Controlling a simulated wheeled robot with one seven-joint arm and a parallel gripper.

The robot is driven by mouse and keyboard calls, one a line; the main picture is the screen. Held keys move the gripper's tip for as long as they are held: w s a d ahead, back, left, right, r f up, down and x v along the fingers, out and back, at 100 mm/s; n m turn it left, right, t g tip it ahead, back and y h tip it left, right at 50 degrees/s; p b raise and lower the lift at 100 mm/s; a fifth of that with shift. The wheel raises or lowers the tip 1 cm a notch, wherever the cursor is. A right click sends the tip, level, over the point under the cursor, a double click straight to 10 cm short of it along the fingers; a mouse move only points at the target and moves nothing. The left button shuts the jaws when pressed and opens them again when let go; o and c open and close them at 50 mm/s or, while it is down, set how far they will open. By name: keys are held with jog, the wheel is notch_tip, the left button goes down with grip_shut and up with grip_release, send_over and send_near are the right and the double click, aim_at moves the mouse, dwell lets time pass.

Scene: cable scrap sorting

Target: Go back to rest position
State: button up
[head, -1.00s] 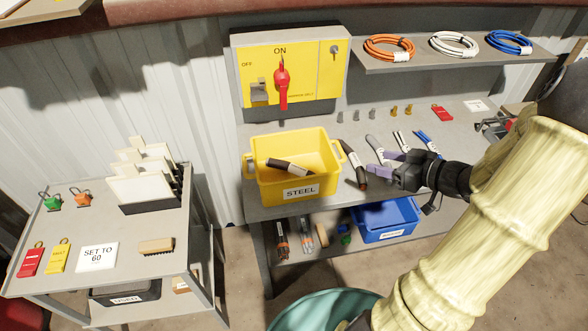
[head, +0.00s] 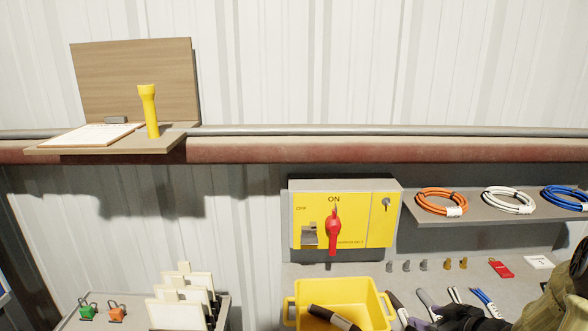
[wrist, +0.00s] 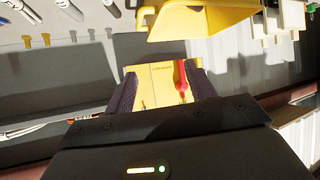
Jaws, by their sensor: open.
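My gripper (wrist: 162,80) is open, with its two dark purple fingers apart and nothing held between them. In the head view only a bit of my gripper (head: 418,324) shows at the bottom edge, just right of the yellow bin (head: 356,286). A black cable piece with a pale label (head: 333,317) lies in the bin. The bin also shows at the top of the wrist view (wrist: 190,28). The yellow switch panel (head: 374,215) with a red handle (head: 333,228) is on the wall and appears beyond my fingers in the wrist view (wrist: 157,88).
Cable pieces (head: 484,301) lie on the bench right of the bin. A shelf (head: 480,224) holds orange, white and blue coils. A red tag (head: 501,268) lies on the bench. At left are upright cards (head: 183,288), and a wall shelf (head: 108,147) holds a yellow torch (head: 148,110).

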jog(key=s+a+m+g+h, duration=0.4)
jog(key=s+a+g, duration=0.4)
jog(key=s+a, duration=0.4)
jog(key=a, duration=0.4)
jog(key=shift+s+f+m, duration=0.25)
jog(key=shift+f+m, duration=0.15)
jog(key=shift+w, duration=0.1)
jog(key=shift+w, duration=0.1)
